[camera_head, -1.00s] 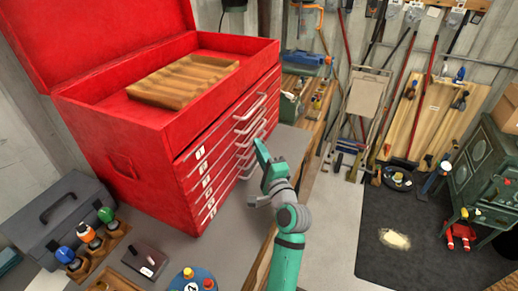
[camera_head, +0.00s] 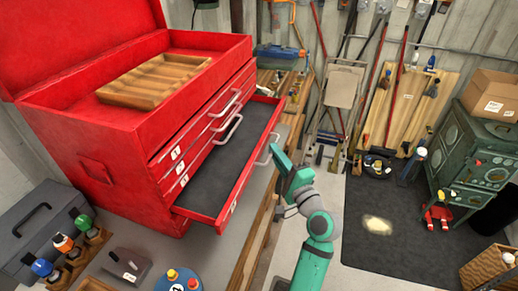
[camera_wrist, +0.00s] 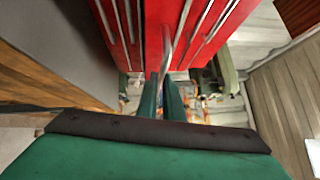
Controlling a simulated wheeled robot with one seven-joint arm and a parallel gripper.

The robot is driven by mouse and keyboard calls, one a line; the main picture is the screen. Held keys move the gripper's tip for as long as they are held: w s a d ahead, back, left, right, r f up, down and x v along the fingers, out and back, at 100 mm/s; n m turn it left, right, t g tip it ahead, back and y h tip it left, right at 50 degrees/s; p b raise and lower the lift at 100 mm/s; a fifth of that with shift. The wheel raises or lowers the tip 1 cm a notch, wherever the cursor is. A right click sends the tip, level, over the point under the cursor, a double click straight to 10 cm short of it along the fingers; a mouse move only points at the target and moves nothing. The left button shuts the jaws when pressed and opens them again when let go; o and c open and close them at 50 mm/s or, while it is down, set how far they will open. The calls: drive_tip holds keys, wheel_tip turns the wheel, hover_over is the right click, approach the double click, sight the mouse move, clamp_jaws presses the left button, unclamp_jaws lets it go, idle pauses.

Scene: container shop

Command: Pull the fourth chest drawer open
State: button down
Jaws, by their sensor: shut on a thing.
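The red tool chest (camera_head: 110,115) stands on the workbench with its lid raised. One drawer (camera_head: 225,165) is pulled well out, showing its dark, empty floor; three closed drawer fronts with silver handles show above it, so it looks like the fourth. Its silver handle (camera_head: 268,150) is at my green gripper (camera_head: 282,160). In the wrist view my gripper's fingers (camera_wrist: 165,98) are closed around the handle bar (camera_wrist: 167,55). Drawers below the open one are hidden by it in the head view.
A wooden tray (camera_head: 155,80) lies in the chest top. A grey toolbox (camera_head: 38,225) and screwdrivers stand at the bench's left. A green stove (camera_head: 470,160) stands at the right. Open floor with a dark mat (camera_head: 385,225) lies right of my arm.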

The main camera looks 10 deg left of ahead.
drive_tip(key=s+d, duration=0.1)
drive_tip(key=d, duration=0.7)
drive_tip(key=shift+d, duration=0.25)
drive_tip(key=c, duration=1.9)
unclamp_jaws()
drive_tip(key=v, duration=1)
drive_tip(key=shift+s+d, duration=0.2)
drive_tip(key=shift+s, duration=0.15)
drive_tip(key=shift+f, duration=0.15)
